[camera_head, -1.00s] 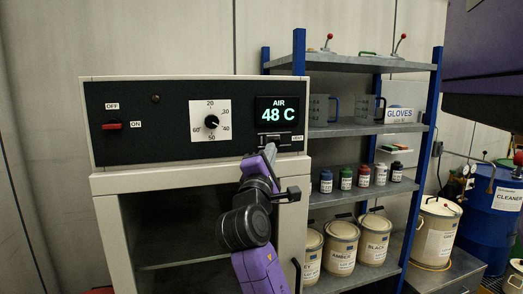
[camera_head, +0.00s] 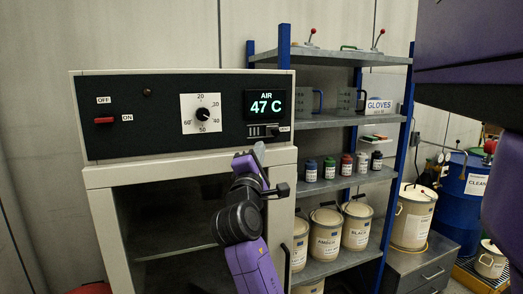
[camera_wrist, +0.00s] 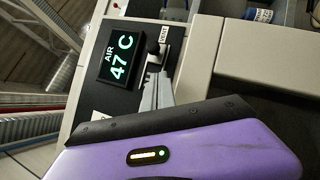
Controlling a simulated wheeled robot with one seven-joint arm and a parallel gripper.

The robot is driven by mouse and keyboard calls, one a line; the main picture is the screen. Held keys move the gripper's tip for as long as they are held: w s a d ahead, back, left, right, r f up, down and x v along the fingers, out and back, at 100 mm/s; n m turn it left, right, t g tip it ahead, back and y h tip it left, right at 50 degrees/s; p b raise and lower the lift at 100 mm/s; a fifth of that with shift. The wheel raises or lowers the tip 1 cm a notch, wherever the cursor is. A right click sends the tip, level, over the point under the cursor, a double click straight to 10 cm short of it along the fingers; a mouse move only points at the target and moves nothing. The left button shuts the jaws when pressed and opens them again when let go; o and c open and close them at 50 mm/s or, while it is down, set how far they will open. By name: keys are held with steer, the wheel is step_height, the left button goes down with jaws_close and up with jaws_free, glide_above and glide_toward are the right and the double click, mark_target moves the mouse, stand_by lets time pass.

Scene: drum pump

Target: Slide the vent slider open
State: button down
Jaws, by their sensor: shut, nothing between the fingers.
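The vent slider (camera_head: 274,131) is a small dark knob in a slot under the temperature display, beside a VENT label. In the wrist view the black knob (camera_wrist: 153,46) stands near the label end of the slot. My gripper (camera_head: 258,147) is just below the slot in the head view, its grey fingers shut and empty. In the wrist view the fingertips (camera_wrist: 156,76) are close to the knob, on its side away from the label. I cannot tell whether they touch it.
The oven's display (camera_head: 266,104) reads AIR 47 C. A round dial (camera_head: 202,115) and red switch (camera_head: 104,121) are on the same panel. A shelf rack (camera_head: 340,122) with bottles and paint cans stands right of the oven.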

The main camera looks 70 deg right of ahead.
steer(key=b+v, duration=0.2)
steer(key=v, duration=0.7)
steer(key=shift+a, duration=0.35)
steer(key=shift+f, duration=0.15)
